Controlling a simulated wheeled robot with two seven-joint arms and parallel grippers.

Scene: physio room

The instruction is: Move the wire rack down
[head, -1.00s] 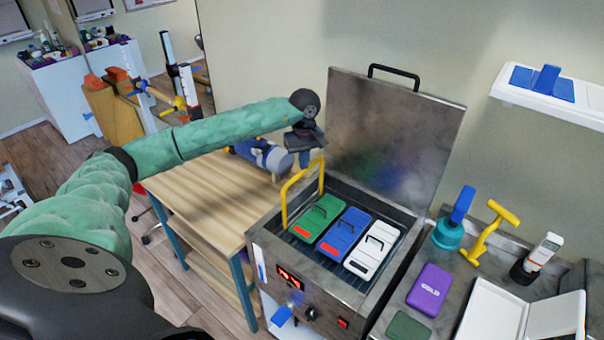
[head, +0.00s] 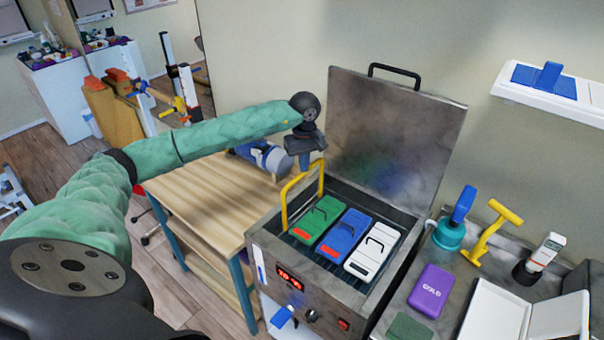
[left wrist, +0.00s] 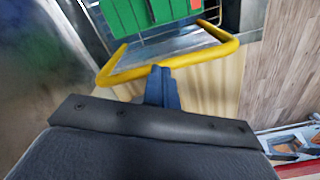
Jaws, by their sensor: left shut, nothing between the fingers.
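The wire rack (head: 292,238) sits inside the open metal tank (head: 262,241), and its yellow handle (head: 287,203) stands up at the left end. Green, blue and white packs lie in a row on the rack. My left gripper (head: 304,163) is shut and empty at the top of the yellow handle. In the left wrist view, the blue fingertips (left wrist: 162,80) meet the handle's top bar (left wrist: 188,60); whether they touch it is unclear. The rack's wires (left wrist: 160,30) show beyond, beside the green pack. Much of the rack is hidden under the packs. My right gripper is not in view.
The tank's raised lid (head: 392,140) stands behind the packs. A wooden table (head: 195,205) is to the left, with a blue and grey device (head: 262,155) on it. The counter at right holds a purple pack (head: 430,291) and a yellow T-shaped tool (head: 490,232).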

